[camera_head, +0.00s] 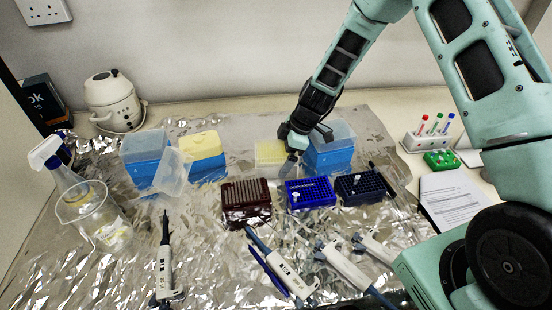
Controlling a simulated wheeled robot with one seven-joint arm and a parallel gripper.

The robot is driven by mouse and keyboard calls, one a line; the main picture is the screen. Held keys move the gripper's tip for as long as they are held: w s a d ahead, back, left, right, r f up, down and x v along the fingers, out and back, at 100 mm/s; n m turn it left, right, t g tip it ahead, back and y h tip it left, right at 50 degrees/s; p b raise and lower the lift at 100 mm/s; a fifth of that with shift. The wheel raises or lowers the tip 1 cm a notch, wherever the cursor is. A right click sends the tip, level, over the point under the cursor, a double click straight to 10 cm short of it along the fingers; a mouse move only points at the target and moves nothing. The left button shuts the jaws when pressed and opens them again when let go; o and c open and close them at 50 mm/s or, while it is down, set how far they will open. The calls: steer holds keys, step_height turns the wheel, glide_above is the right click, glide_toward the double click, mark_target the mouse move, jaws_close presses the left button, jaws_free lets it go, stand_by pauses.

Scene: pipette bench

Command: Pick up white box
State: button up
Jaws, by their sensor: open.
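A low whitish box (270,176) with a pale yellow top stands on the foil at the back middle of the bench; it is the nearest match to a white box. My gripper (293,152) points down at this box's right edge, in front of its right part. The fingers are small and partly dark here, and whether they touch the box cannot be told. The gripper is open with nothing visibly held. Part of the box's right side is hidden behind it.
A blue tip box (330,158) with a clear lid stands close right of the gripper. More blue boxes (146,172) stand left. Dark red (246,212), blue (311,204) and navy racks (361,202) stand in front. Pipettes (165,265) lie on the foreground foil.

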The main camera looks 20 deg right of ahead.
steer(key=shift+w+a+f, duration=0.1)
steer(key=shift+a+f, duration=0.15)
steer(key=shift+f, duration=0.35)
steer(key=c, duration=1)
steer(key=shift+c, duration=0.2)
steer(key=shift+r, duration=0.15)
